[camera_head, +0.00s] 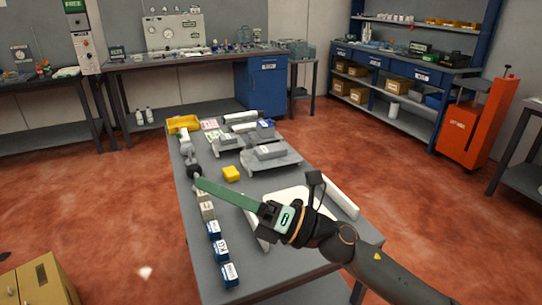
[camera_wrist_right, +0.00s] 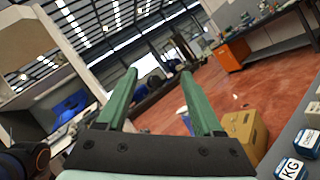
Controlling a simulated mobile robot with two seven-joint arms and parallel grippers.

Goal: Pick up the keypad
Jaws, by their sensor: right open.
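My right gripper (camera_head: 201,183) reaches in from the lower right over the grey table (camera_head: 262,262). Its green fingers point to the far left, above the table's left side. In the right wrist view its two fingers (camera_wrist_right: 159,74) are apart with nothing between them. I cannot pick out the keypad for certain among the small parts on the table. A small pink-and-white piece (camera_head: 209,125) lies at the far end, too small to identify. My left gripper does not show.
A yellow block (camera_head: 231,174), grey trays with parts (camera_head: 285,162) and a yellow bin (camera_head: 183,120) stand on the table. Several blue-and-white boxes (camera_head: 221,250) line its left edge. A white panel (camera_head: 290,198) and bar (camera_head: 341,198) lie near my arm. A cardboard box (camera_head: 42,280) stands left.

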